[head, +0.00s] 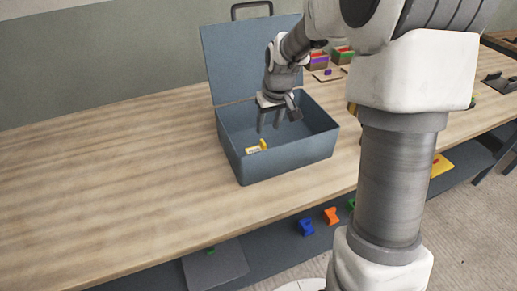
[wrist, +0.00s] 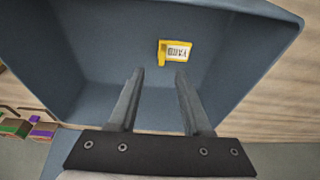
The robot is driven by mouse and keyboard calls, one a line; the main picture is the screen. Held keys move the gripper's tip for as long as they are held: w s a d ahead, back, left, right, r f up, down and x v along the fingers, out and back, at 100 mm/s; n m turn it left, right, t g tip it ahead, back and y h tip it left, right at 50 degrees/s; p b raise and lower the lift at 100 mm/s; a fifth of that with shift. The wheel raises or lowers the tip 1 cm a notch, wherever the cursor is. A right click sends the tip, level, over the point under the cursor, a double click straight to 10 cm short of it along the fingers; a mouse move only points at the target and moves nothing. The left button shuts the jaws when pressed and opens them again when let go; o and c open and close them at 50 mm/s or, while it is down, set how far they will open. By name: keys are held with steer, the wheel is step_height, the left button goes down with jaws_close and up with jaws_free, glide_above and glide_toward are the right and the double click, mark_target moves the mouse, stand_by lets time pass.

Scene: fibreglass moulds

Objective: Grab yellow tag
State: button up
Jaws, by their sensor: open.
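The yellow tag (head: 257,147) lies inside the open blue-grey case (head: 290,157), near the case's front-left wall in the head view. In the wrist view the yellow tag (wrist: 175,52) shows a white label with dark print, ahead of the fingertips and slightly right of centre. My gripper (head: 273,128) points down into the case, to the right of the tag in the head view. In the wrist view my gripper (wrist: 158,75) has its fingers apart with nothing between them, and the tag lies beyond the tips, not touching them.
The case's lid (head: 245,60) stands raised at the back. The case walls surround my gripper. The wooden table (head: 110,170) is bare to the left. Small bins (head: 343,56) stand behind the case at right. Blue (head: 306,227) and orange (head: 331,216) pieces lie on a lower shelf.

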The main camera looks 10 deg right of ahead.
mark_target(263, 142)
steer(key=b+x, duration=0.1)
steer(key=x, duration=0.6)
steer(key=shift+w+a+f, duration=0.15)
steer(key=shift+a+f, duration=0.05)
steer(key=shift+f, duration=0.15)
jaws_close()
